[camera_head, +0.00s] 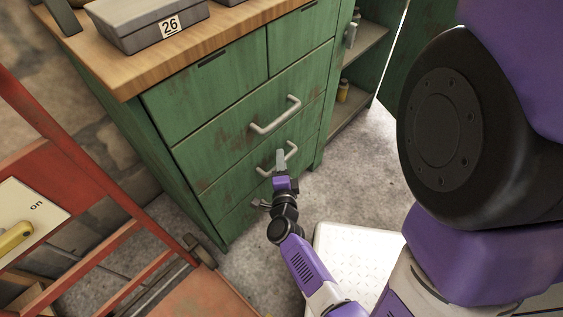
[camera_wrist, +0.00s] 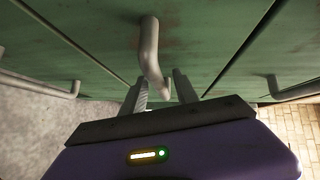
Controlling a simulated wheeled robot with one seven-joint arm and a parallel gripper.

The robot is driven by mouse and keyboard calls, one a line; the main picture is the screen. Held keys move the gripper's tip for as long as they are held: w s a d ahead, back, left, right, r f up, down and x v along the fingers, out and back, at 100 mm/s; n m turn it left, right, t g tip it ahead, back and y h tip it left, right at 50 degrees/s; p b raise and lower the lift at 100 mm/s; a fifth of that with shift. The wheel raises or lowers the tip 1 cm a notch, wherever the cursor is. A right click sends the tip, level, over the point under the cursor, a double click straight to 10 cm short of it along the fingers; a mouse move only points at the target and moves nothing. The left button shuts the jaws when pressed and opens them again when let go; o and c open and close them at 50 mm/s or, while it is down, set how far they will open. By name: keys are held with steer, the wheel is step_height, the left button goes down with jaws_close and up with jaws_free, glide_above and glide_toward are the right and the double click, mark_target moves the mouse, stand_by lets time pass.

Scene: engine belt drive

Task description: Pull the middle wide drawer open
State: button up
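The green cabinet has three wide drawers stacked below two small ones. The middle wide drawer (camera_head: 228,176) looks shut, its front in line with the drawers around it. Its pale bar handle (camera_head: 291,151) is partly hidden by my gripper (camera_head: 281,160), which is at the handle. In the wrist view, the handle (camera_wrist: 150,50) runs down between the two fingers of my gripper (camera_wrist: 160,86). The fingers stand apart, with a small gap visible beside the bar. Whether either finger touches the bar is unclear.
The upper wide drawer's handle (camera_head: 275,115) sticks out just above my gripper. A red metal frame (camera_head: 75,150) stands at the left. A grey box marked 26 (camera_head: 150,22) sits on the wooden top (camera_head: 100,72). Open shelves (camera_head: 352,75) are at the right.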

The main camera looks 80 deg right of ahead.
jaws_close()
stand_by(1.4)
